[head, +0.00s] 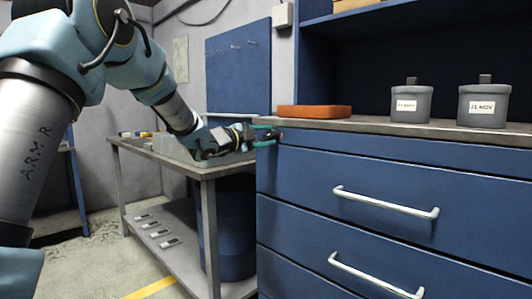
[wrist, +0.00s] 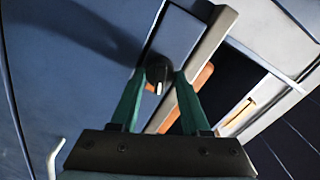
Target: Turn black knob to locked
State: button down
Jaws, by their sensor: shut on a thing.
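The black knob (wrist: 158,68) is on the blue cabinet front, with a white mark at its lower edge in the wrist view. My gripper (wrist: 160,76) has one green finger on each side of the knob and is shut on it. In the head view my gripper (head: 274,136) reaches the upper left corner of the blue drawer cabinet (head: 330,178), just below the worktop. The knob itself is too small and covered to make out there. No lock label can be read in either view.
An orange-brown tray (head: 314,112) lies on the worktop (head: 380,125) just above my gripper. Two grey lidded canisters (head: 411,104) (head: 483,105) stand farther right. Drawer handles (head: 385,203) stick out below. A metal table (head: 205,172) stands under my forearm.

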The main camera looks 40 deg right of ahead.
jog(key=shift+f+m+b, duration=0.2)
jog(key=shift+m+b, duration=1.8)
jog(key=shift+b, duration=0.4)
jog(key=shift+r, duration=0.1)
jog(key=shift+c, duration=2)
grip_release()
jog(key=s+a, duration=0.2)
jog(key=a, duration=0.8)
jog(key=shift+a, duration=0.35)
